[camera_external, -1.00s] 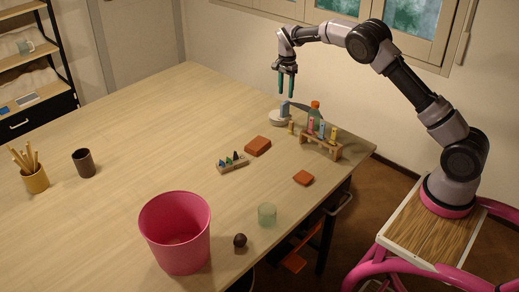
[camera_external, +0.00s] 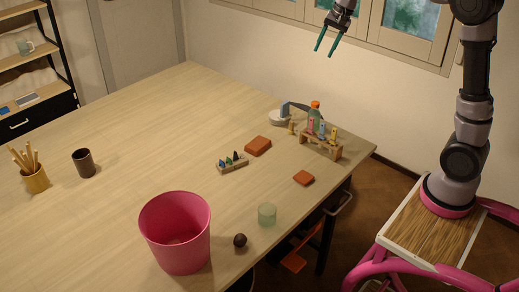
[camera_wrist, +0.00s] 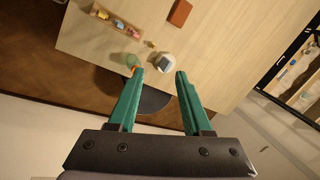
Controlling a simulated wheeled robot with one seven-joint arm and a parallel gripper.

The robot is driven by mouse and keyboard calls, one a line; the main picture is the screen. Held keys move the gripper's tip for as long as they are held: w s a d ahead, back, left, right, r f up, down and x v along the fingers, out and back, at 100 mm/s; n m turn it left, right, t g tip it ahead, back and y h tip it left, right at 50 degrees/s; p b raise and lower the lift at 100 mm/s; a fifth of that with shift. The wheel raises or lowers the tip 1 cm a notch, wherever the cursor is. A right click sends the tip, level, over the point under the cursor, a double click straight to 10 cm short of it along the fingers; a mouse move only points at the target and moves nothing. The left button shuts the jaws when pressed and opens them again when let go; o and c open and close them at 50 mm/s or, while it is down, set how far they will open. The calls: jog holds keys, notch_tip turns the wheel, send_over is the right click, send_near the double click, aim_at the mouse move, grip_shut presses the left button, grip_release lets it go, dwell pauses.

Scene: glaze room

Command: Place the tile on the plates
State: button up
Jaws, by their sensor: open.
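A small blue-grey tile (camera_external: 285,108) is on the round white plates (camera_external: 276,120) near the far edge of the table. It seems to stand up from them in the external view. In the wrist view the tile (camera_wrist: 164,63) lies within the rim of the plates (camera_wrist: 169,70), and nothing holds it. My gripper (camera_external: 325,52) is open and empty, high above the table and up and to the right of the plates. In the wrist view its two green fingers (camera_wrist: 159,72) are spread apart, with the plates beyond them.
A wooden rack (camera_external: 320,146) with coloured items and a green bottle (camera_external: 314,113) stand right of the plates. Reddish blocks (camera_external: 257,146), a small tray (camera_external: 232,163), a glass (camera_external: 267,214), a dark ball (camera_external: 240,240) and a pink bin (camera_external: 176,235) are nearer.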

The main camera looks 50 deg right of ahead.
jog(key=s+a+r+n+t, duration=0.1)
jog(key=s+a+r+n, duration=0.1)
jog(key=s, duration=0.7)
jog(key=s+a+r+n+t, duration=0.1)
jog(key=s+a+n, duration=0.15)
jog(key=s, duration=0.55)
jog(key=s+a+f+n+t, duration=0.1)
jog(key=s+f+n, duration=0.3)
jog(key=s, duration=0.8)
jog(key=shift+s+a+f+t, duration=0.2)
jog(key=shift+s+a+t, duration=0.05)
jog(key=shift+a+t, duration=0.15)
